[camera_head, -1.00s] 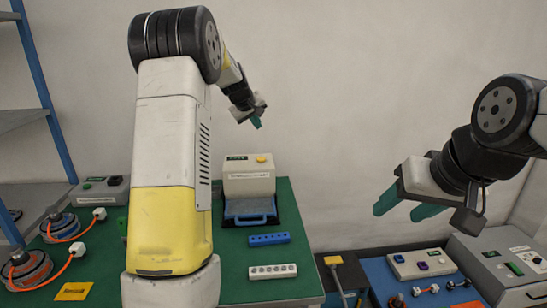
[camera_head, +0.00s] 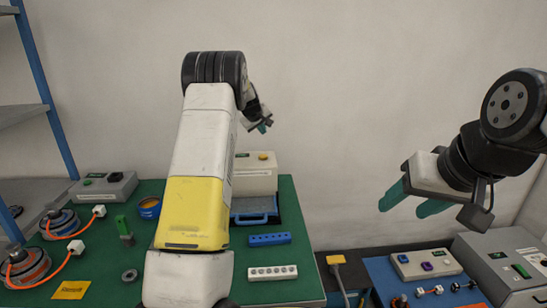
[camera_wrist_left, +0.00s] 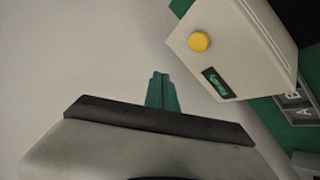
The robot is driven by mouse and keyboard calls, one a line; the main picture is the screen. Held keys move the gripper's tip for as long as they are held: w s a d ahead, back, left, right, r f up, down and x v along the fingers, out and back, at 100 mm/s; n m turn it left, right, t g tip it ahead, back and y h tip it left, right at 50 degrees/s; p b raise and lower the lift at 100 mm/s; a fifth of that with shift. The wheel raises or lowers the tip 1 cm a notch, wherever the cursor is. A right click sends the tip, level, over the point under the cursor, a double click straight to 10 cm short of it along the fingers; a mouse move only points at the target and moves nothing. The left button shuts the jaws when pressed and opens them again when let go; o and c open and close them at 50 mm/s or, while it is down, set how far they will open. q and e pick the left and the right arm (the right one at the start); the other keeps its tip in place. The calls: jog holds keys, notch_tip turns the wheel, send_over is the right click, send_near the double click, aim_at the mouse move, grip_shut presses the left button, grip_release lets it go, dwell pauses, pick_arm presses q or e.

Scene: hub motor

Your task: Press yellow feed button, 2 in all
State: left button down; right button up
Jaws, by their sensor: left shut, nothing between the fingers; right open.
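The yellow feed button (camera_head: 263,157) sits on top of a cream box (camera_head: 262,178) at the back of the green table. In the left wrist view the button (camera_wrist_left: 199,41) and a small dark display with green characters (camera_wrist_left: 218,83) show on the box (camera_wrist_left: 240,40). My left gripper (camera_head: 264,127) is above the box, behind the button's height in the picture, and apart from it. Its green fingers are closed together in the left wrist view (camera_wrist_left: 161,90), with nothing between them. My right gripper (camera_head: 412,205) is open and empty, high over the right side.
A blue tray (camera_head: 254,217) lies in front of the box. A blue block (camera_head: 269,239) and a white block (camera_head: 273,272) with holes lie on the green table (camera_head: 300,240). Hub motors (camera_head: 25,267) with orange cables stand at left. A grey machine (camera_head: 505,265) stands at right.

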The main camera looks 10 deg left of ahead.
aim_at(262, 157)
pick_arm(q)
jog(key=shift+f, duration=4)
jog(key=shift+f, duration=0.15)
jog(key=shift+f, duration=0.3)
jog(key=shift+f, duration=0.5)
jog(key=shift+r, duration=0.95)
jog(key=shift+r, duration=2.5)
